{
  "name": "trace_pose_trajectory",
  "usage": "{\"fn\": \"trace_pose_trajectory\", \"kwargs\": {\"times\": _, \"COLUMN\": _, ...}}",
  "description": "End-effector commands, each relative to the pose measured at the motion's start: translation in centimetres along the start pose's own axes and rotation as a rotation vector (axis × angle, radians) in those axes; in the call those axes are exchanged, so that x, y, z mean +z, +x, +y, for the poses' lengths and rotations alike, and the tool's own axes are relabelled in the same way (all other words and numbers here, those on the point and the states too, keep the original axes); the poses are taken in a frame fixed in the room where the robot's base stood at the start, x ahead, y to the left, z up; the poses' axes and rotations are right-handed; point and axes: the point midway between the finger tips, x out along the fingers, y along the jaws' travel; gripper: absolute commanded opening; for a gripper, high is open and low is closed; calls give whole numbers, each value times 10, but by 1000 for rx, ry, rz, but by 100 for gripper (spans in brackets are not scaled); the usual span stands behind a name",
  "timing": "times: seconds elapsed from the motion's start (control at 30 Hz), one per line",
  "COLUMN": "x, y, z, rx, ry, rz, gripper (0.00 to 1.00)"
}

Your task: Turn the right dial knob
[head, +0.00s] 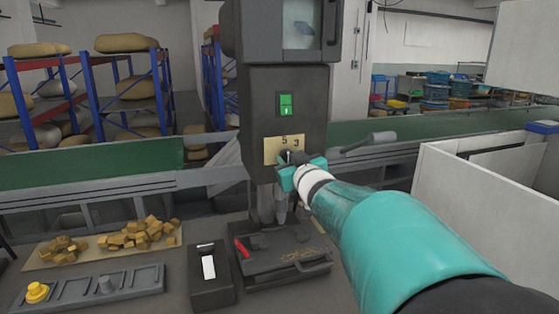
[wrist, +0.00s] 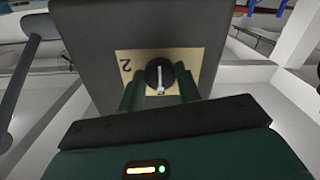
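In the wrist view a round black dial knob (wrist: 159,73) with a white pointer line sits on a pale yellow plate (wrist: 126,60) marked with a numeral that looks like a 2. The pointer lies roughly upright in that picture. My gripper (wrist: 160,82) is open, with one dark green finger on each side of the knob; a gap seems to remain, and contact cannot be told. In the head view my gripper (head: 291,166) is at the lower part of the yellow plate (head: 271,149) on the dark machine column (head: 259,84); it mostly hides the knob.
A green switch (head: 286,105) sits above the plate. A grey lever (head: 369,142) sticks out to the right. Below are a black tray (head: 285,263) with a red handle, a box with a white rocker (head: 208,263), and a panel with a yellow button (head: 37,291).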

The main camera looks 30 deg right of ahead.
Motion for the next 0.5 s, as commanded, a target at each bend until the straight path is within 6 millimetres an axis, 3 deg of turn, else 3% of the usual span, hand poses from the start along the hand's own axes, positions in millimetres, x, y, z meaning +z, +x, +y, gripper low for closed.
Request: {"fn": "trace_pose_trajectory", "kwargs": {"times": 0.5, "x": 0, "y": 0, "z": 0, "rx": 0, "ry": 116, "rz": 0, "gripper": 11}}
